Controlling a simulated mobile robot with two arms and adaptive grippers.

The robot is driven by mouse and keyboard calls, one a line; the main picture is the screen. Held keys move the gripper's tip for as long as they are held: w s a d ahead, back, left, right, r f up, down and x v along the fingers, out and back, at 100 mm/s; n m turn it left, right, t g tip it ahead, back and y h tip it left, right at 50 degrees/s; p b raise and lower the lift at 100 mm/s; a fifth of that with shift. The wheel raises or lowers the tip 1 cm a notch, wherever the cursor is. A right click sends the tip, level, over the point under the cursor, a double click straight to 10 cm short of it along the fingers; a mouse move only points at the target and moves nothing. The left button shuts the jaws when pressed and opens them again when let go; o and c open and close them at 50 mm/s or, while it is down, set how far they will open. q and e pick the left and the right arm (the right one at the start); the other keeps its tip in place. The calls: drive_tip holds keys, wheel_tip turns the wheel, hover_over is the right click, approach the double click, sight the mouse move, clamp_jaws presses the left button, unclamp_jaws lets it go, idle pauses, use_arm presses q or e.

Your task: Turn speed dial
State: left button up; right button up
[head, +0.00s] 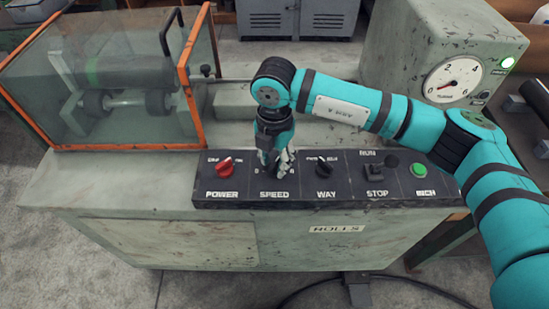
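The control panel (340,202) lies along the front top edge of the machine. My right arm reaches in from the right, and my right gripper (278,167) points down over the SPEED position (274,196), between the POWER and WAY controls. The gripper hides the speed dial, so I cannot see which way it points. The fingertips are at the panel, but the view is too small to tell whether they are open or closed on the dial. My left gripper is not in view.
The red POWER knob (226,167) is close to the left of my gripper, and the black WAY knob (325,166) to the right. A STOP button (375,170) and a green button (418,170) are further right. An orange-framed clear guard (120,70) covers rollers.

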sight(275, 163)
drive_tip(key=shift+r, duration=0.1)
wheel_tip(275, 163, up, 12)
idle(0.5)
idle(0.4)
